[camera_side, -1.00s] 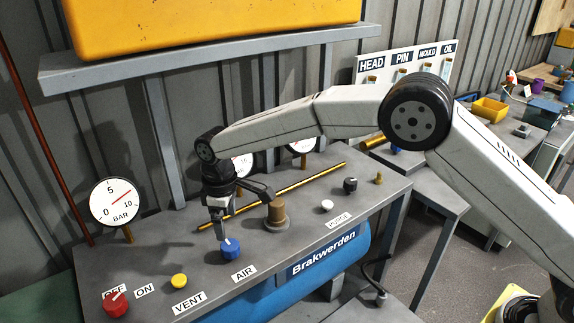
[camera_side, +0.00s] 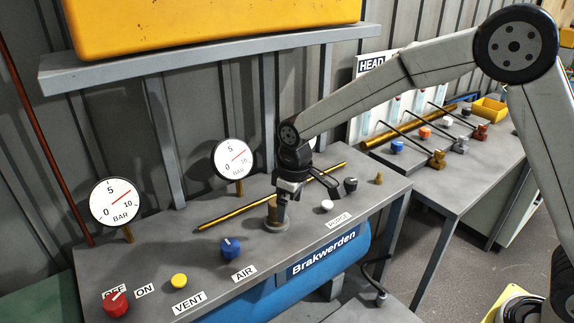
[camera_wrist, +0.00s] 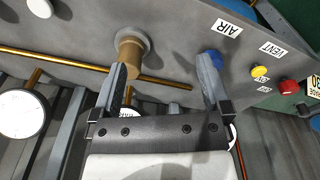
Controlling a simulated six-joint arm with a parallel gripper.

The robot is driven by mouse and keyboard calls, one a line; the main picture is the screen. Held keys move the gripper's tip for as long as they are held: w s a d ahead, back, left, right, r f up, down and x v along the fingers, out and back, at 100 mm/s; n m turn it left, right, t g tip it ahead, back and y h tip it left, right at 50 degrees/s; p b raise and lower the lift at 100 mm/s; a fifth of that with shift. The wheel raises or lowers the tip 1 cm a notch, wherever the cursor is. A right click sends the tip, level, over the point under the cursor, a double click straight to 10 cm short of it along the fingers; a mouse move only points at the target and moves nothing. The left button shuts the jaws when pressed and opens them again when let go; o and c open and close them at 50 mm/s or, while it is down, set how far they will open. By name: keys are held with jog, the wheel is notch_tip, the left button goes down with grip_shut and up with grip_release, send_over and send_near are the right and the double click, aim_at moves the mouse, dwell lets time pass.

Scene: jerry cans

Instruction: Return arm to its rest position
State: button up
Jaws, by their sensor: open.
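My gripper (camera_side: 283,207) hangs above the grey panel (camera_side: 205,221), in front of the brown cylindrical fitting (camera_side: 271,212) in the side view. In the wrist view my gripper (camera_wrist: 162,75) has its two fingers wide apart, with nothing between them. The brown fitting (camera_wrist: 131,50) shows by the left finger there, and the blue AIR knob (camera_wrist: 213,56) by the right finger. In the side view the blue AIR knob (camera_side: 230,247) stands on the panel, clear of the gripper. Whether a finger touches the fitting cannot be told.
The red knob (camera_side: 115,302), yellow VENT button (camera_side: 179,281), white knob (camera_side: 327,206) and black knob (camera_side: 350,185) stand on the panel. A gauge (camera_side: 233,159) and a brass rod (camera_side: 310,177) are behind. A yellow tank (camera_side: 210,25) sits on a shelf above.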

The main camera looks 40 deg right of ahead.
jog(key=s+d+m, duration=0.2)
jog(key=s+d, duration=0.4)
jog(key=s, duration=0.3)
jog(key=s+d+f+m+t, duration=0.1)
jog(key=s+d+m, duration=0.2)
jog(key=s+d, duration=0.3)
jog(key=s, duration=0.4)
jog(key=shift+d+f, duration=0.2)
jog(key=shift+d, duration=0.05)
